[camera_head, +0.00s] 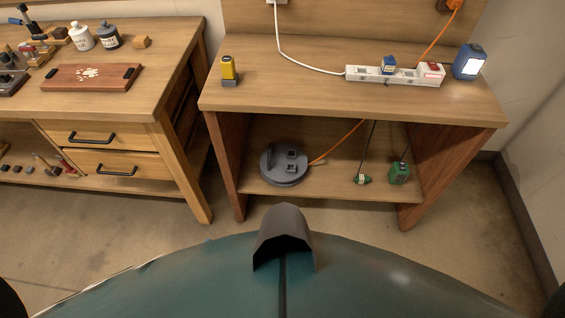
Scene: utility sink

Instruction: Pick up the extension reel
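The extension reel (284,164) is a dark grey round reel with a handle and sockets on its face. It sits on the lower shelf (335,188) of the wooden bench, towards the left side. An orange cord (340,143) runs from it up to the right. Neither of my grippers shows in the head view.
The bench top (300,80) above the reel holds a yellow device (229,70), a white power strip (390,75) and a blue lamp (468,62). Green plug items (399,173) lie right of the reel. A drawer workbench (100,105) stands left. Bare floor lies in front.

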